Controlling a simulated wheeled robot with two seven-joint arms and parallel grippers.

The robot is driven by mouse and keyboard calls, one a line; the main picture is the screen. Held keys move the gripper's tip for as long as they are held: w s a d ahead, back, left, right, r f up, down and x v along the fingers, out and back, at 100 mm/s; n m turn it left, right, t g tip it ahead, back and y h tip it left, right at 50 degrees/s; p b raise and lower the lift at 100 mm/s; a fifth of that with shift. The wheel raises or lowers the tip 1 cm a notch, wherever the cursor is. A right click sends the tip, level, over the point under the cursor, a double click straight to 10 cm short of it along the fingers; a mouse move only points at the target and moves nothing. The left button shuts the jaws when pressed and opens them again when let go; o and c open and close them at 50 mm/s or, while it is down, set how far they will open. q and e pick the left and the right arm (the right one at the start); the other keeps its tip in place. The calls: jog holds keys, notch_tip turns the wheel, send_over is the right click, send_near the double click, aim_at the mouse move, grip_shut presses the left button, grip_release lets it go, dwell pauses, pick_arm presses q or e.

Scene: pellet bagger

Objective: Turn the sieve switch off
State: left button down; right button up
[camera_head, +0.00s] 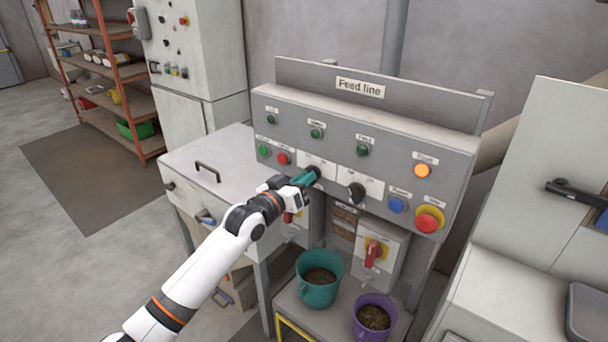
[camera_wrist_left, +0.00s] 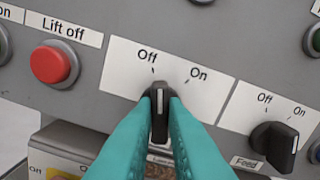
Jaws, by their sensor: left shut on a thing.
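The Feed line panel (camera_head: 335,150) carries two black rotary switches. My left gripper (camera_head: 302,181) is at the left one, with its teal fingers shut on the black knob (camera_wrist_left: 159,100). In the left wrist view the fingers hold both sides of the knob. Its white pointer line stands nearly upright, close to the Off mark and left of the On mark. The plate naming this switch is hidden, so I cannot read that it is the sieve switch. The other switch, labelled Feed (camera_wrist_left: 274,145), sits to its right, untouched. My right gripper is not in view.
A red Lift off button (camera_wrist_left: 54,63) is left of the held knob. A blue button (camera_head: 397,205), a red mushroom button (camera_head: 428,219) and a lit orange lamp (camera_head: 422,171) are to the right. Teal (camera_head: 320,291) and purple (camera_head: 362,335) buckets stand below.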

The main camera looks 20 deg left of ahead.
pick_arm(q)
jog(key=shift+n+p, duration=0.4)
jog(key=shift+n, duration=0.7)
jog(key=c, duration=1.5)
grip_release()
jog(key=shift+o, duration=0.2)
jog(key=b+v, duration=0.2)
jog(key=v, duration=1)
jog(key=shift+b, duration=0.4)
